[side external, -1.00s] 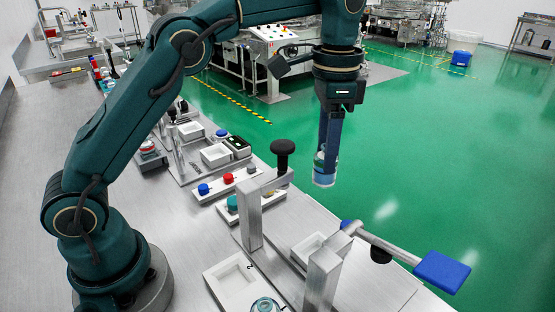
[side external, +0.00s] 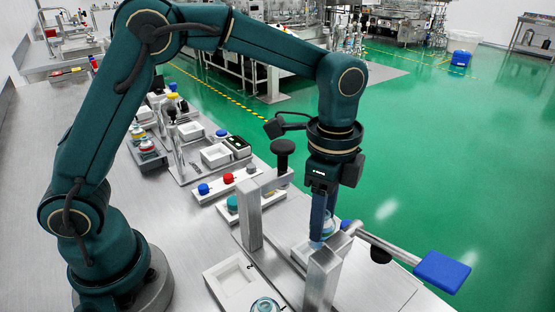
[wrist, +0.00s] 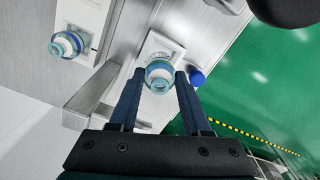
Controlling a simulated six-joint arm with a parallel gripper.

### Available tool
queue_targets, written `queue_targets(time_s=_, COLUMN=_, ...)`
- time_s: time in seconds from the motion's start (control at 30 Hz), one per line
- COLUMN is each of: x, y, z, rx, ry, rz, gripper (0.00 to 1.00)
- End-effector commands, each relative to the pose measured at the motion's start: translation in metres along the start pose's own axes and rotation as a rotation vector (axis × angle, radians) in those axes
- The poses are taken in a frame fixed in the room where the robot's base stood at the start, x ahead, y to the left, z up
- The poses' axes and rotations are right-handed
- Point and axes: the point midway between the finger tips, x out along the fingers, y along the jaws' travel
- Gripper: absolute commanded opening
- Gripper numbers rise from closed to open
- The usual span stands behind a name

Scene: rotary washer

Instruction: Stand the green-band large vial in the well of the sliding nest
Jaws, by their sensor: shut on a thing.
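My gripper (side external: 322,228) is shut on a clear vial (wrist: 158,76) with a blue-green band, held upright between the two fingertips in the wrist view. In the side external view the vial (side external: 320,243) is partly hidden by the fingers and the metal post in front. It is over or in the white sliding nest (side external: 302,251), between the metal posts. The nest also shows in the wrist view (wrist: 163,40), with the vial in front of its near part. I cannot tell whether the vial's base touches the well.
A second banded vial (wrist: 67,45) stands left of the nest; it shows at the bottom edge (side external: 265,304) too. A metal post (side external: 322,278) and a blue-paddled lever (side external: 442,271) stand close to my gripper. A black knob (side external: 283,147) rises behind. A white recessed tray (side external: 213,277) lies left.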

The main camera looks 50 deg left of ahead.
Motion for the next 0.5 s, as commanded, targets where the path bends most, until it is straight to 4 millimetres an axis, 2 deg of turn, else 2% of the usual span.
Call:
queue_targets(time_s=0.23, x=0.033, y=0.001, z=0.001, rx=-0.001, ry=-0.003, rz=0.003, gripper=0.0)
queue_targets(time_s=0.5, x=0.037, y=0.0, z=0.0, rx=-0.002, ry=0.0, rz=0.0, gripper=0.0)
